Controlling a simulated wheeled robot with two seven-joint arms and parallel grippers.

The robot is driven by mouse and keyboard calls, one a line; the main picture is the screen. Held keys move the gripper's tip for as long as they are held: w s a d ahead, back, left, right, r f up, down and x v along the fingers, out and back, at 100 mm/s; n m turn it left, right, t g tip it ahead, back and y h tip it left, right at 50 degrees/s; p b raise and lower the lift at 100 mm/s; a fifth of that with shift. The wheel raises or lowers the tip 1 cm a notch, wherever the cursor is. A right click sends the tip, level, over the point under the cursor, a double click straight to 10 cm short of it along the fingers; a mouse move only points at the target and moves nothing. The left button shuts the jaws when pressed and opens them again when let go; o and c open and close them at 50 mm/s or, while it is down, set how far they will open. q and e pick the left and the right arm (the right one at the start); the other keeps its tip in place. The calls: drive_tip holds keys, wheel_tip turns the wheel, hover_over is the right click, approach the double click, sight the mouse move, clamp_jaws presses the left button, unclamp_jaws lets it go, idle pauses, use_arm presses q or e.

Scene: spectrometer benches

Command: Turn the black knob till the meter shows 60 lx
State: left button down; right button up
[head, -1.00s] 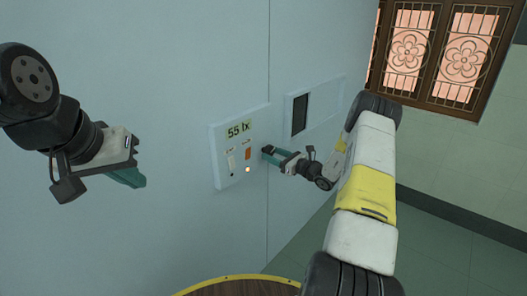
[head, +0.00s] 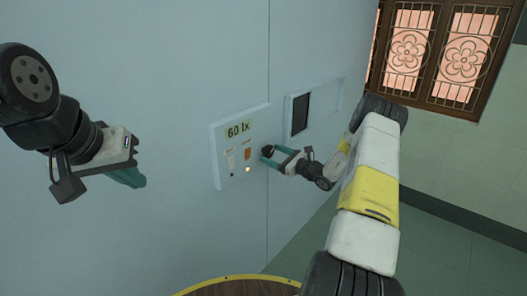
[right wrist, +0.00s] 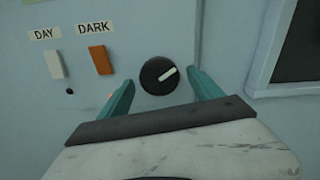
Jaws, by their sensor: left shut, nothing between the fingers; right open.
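The black knob (right wrist: 159,76) is on the panel in the right wrist view, its white pointer bar aimed up and to the right. The knob also shows in the head view (head: 267,150). My right gripper (right wrist: 160,85) is open, with one teal finger on each side of the knob and visible gaps beside it. The meter (head: 238,129) on the panel reads 60 lx. My left gripper (head: 140,183) is shut and empty, well to the left of the panel.
The white DAY switch (right wrist: 54,64) and orange DARK switch (right wrist: 101,60) sit left of the knob. A dark recessed window (head: 301,114) is right of the panel. A round table edge (head: 235,281) shows below.

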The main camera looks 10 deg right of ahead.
drive_tip(key=v, duration=0.7)
drive_tip(key=shift+s+d, duration=0.25)
drive_tip(key=shift+s, duration=0.1)
